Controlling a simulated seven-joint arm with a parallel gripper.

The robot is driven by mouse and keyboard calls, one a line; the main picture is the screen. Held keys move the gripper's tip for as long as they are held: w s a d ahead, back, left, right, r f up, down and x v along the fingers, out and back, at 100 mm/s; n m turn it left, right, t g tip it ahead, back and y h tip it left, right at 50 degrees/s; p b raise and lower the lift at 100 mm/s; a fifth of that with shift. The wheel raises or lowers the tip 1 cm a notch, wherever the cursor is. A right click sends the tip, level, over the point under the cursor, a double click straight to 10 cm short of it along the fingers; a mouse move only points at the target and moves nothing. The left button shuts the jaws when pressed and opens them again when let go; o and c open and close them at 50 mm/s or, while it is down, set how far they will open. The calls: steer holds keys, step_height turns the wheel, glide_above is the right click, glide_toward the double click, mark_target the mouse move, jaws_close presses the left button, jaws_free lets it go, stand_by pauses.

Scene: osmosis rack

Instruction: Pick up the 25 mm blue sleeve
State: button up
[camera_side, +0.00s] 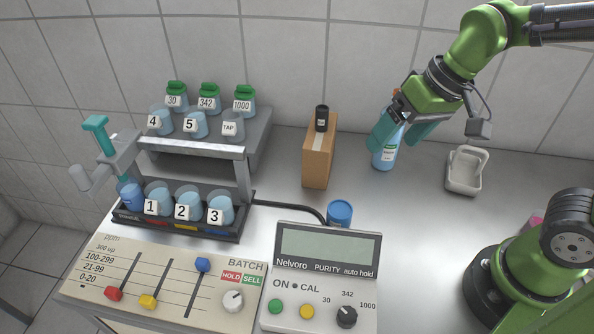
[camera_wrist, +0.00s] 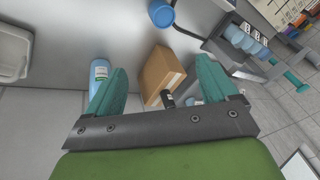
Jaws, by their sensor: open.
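A short blue cylinder (camera_side: 340,213) stands on the bench behind the meter, and it also shows at the top of the wrist view (camera_wrist: 162,13). A second blue cylinder (camera_side: 131,195) sits at the left end of the rack's front row. No size marking is readable on either, so I cannot tell which is 25 mm. My gripper (camera_side: 398,138) is open and empty, above the back of the bench, well away from both blue cylinders. Its teal fingers also show in the wrist view (camera_wrist: 162,68), apart, with nothing held between them.
A labelled blue bottle (camera_side: 386,153) stands close by my gripper, outside the fingers in the wrist view. A white tray (camera_side: 464,185) lies right. The meter (camera_side: 325,275) and rack (camera_side: 240,190) flank the bench cylinder.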

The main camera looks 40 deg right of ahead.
steer(key=w+a+f+n+g+h, duration=0.1)
steer(key=w+a+f+g+h, duration=0.1)
steer(key=w+a+f+g, duration=0.35)
steer(key=t, duration=0.2)
glide_toward(342, 210)
steer(key=f, duration=0.3)
steer(key=w+f, duration=0.1)
steer(key=f, duration=0.1)
steer(key=shift+w+a+f, duration=0.1)
steer(key=shift+a+f, duration=0.1)
steer(key=shift+a, duration=0.15)
steer(key=shift+s+d+f, duration=0.1)
steer(key=shift+s+f, duration=0.15)
steer(key=shift+f, duration=1.1)
steer(key=shift+s+d+f, duration=0.1)
steer(key=shift+s+f, duration=0.1)
steer(key=shift+f, duration=1.2)
steer(key=c, duration=1.1)
steer(key=shift+o, duration=0.2)
steer(key=shift+r, duration=0.1)
